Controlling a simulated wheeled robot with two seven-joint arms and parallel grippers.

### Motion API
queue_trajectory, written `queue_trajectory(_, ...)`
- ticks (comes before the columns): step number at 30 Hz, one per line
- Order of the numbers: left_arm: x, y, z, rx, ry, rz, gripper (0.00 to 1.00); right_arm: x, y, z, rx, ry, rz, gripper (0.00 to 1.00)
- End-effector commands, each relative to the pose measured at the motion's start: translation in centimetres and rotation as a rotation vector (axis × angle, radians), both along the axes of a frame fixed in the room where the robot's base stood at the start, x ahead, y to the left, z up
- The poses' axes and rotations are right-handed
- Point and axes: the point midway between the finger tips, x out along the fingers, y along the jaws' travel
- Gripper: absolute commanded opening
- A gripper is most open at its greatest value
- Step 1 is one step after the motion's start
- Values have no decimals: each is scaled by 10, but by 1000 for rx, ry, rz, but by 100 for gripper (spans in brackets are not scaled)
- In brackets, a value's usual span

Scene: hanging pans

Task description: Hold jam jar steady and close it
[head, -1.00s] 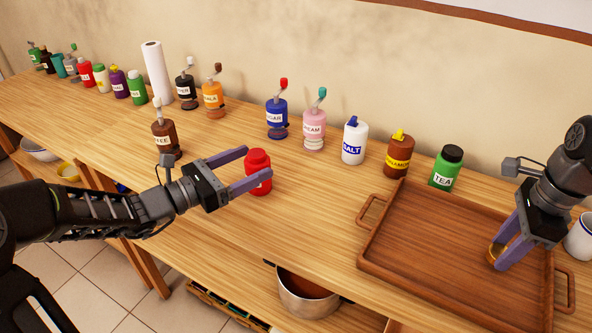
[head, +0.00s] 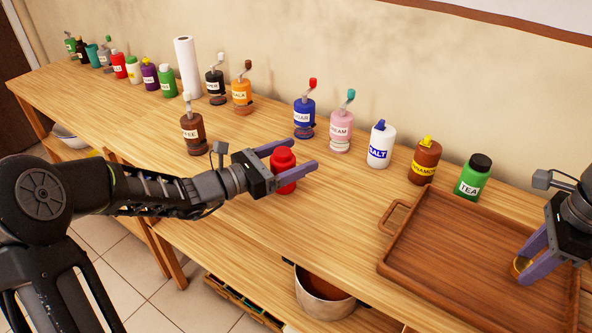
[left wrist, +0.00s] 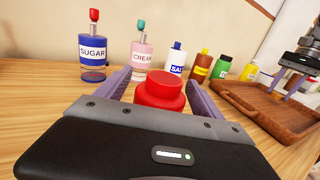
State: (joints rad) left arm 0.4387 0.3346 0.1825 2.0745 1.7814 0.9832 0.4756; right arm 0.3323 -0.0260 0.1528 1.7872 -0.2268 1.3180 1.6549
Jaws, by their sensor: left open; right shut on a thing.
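A red jar with a red top (head: 284,177) stands upright on the wooden counter; no label shows, so I cannot tell if it is the jam jar. It also shows in the left wrist view (left wrist: 160,90). My left gripper (head: 303,153) is open, with one finger on each side of this jar. Whether the fingers touch it is unclear. My right gripper (head: 521,270) is shut on a small gold round thing (head: 519,264), perhaps a lid, at the wooden tray (head: 440,280). Its fingers hide part of that thing.
Behind the red jar stand the sugar (head: 305,116), cream (head: 340,132), salt (head: 380,146), cinnamon (head: 424,163) and tea (head: 473,178) containers. A brown grinder (head: 193,133) stands to the left. A pot (head: 322,298) sits on the shelf below. Counter between jar and tray is clear.

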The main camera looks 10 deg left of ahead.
Motion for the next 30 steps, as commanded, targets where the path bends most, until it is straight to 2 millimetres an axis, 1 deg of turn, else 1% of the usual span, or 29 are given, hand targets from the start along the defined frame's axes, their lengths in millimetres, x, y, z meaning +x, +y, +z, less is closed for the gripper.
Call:
queue_trajectory(3, 0, 0, 0, 0, 0, 0, 77, 0, 0, 0, 0, 0, 0, 2)
queue_trajectory(4, 0, 0, 0, 0, 0, 0, 76, 0, 0, 0, 0, 0, 0, 2)
queue_trajectory(27, 0, 0, 0, 0, 0, 0, 13, 0, 0, 0, 0, 0, 0, 2)
queue_trajectory(30, 0, 0, 0, -1, -1, 0, 6, 0, 0, 0, 0, 0, 0, 2)
